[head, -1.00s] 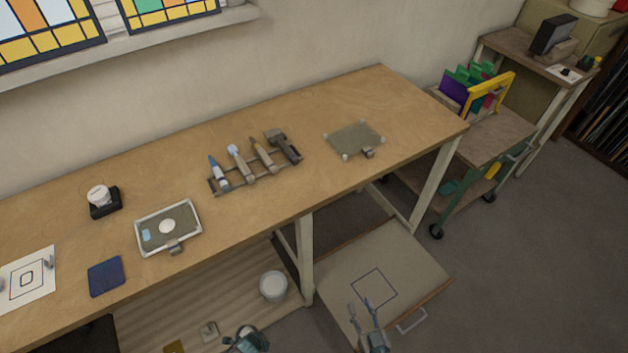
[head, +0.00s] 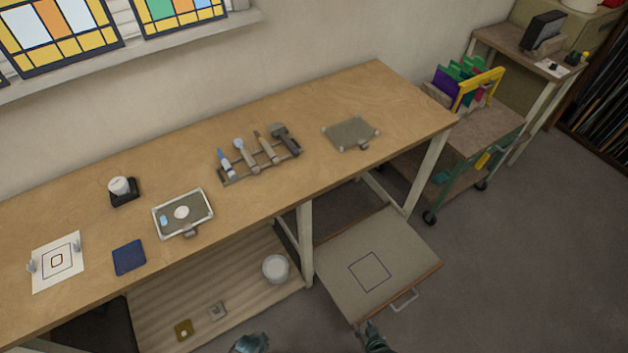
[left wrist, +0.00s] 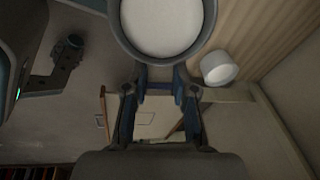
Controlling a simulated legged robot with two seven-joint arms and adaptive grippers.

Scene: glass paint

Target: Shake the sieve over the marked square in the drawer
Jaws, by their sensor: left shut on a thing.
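The open drawer (head: 330,272) sticks out below the bench in the head view, with a thin dark marked square (head: 370,271) on its flat floor. In the left wrist view my left gripper (left wrist: 160,88) is shut on the sieve (left wrist: 163,60), near its round dark rim. The sieve is pale and white inside; I cannot tell whether that is powder or mesh. The sieve is out of the head view. My right gripper (head: 372,332) is at the bottom edge of the head view, near the drawer's front edge and mostly cut off. Its opening is unclear.
A white tub (head: 275,268) stands on the slatted lower shelf (head: 240,290), left of the drawer. A bench leg (head: 304,235) stands between them. The workbench (head: 300,200) carries a tool rack (head: 258,165) and trays. The floor right of the drawer is clear.

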